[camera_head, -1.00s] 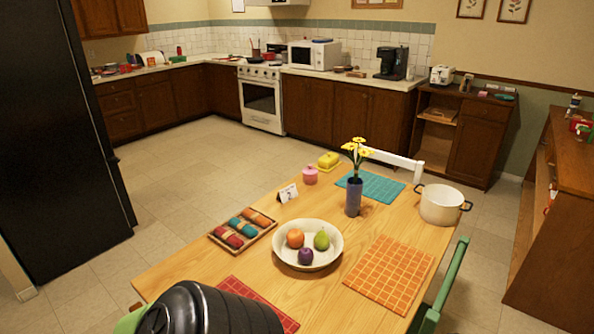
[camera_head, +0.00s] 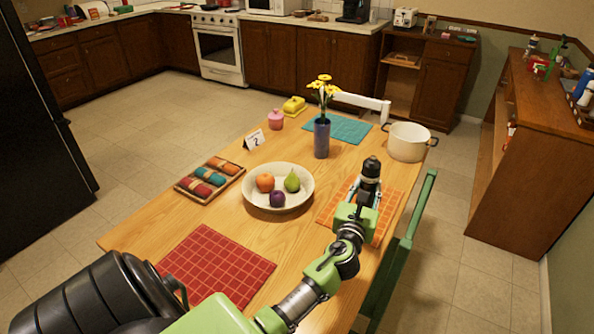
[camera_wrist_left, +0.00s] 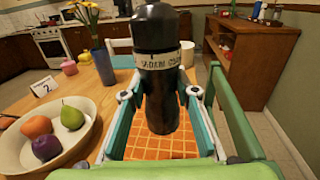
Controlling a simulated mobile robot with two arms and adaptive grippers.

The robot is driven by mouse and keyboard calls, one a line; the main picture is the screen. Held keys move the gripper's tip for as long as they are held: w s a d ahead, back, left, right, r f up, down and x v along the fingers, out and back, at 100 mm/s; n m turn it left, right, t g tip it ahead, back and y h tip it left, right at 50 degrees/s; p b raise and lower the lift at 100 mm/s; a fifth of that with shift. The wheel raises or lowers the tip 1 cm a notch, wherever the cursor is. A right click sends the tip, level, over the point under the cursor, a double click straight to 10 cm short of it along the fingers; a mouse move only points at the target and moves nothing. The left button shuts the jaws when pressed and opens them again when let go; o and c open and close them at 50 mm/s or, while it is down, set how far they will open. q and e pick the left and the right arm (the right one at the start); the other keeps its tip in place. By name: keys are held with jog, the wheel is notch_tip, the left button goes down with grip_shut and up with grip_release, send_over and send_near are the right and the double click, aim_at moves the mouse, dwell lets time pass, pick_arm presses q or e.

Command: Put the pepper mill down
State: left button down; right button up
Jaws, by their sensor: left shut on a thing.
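The pepper mill (camera_head: 371,170) is dark and glossy, with a pale lettered band around it. In the left wrist view the pepper mill (camera_wrist_left: 159,100) stands upright between the fingers. My left gripper (camera_head: 364,192) is shut on it, over the orange checked placemat (camera_head: 332,208) at the right side of the table. The placemat also shows below the mill in the left wrist view (camera_wrist_left: 150,148). I cannot tell whether the mill's base touches the mat. My right gripper is not in view.
A white bowl of fruit (camera_head: 300,196) is left of the mill. A white pot (camera_head: 408,143) and a vase with yellow flowers (camera_head: 321,139) stand behind. A green chair (camera_head: 408,240) is at the right edge. The red placemat (camera_head: 215,262) is bare.

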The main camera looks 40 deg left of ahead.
pick_arm(q)
jog(key=shift+w+f, duration=0.1)
jog(key=shift+w, duration=0.15)
jog(key=s+f+b, duration=0.2)
jog(key=s+f, duration=0.2)
jog(key=s+f+b, duration=0.2)
jog(key=s+f, duration=0.2)
jog(key=s, duration=0.1)
jog(key=s+f+b, duration=0.3)
jog(key=s+f, duration=0.1)
jog(key=shift+s+d+f, duration=0.25)
jog(key=shift+s+d, duration=0.1)
jog(key=shift+d, duration=0.05)
jog(key=shift+f, duration=0.1)
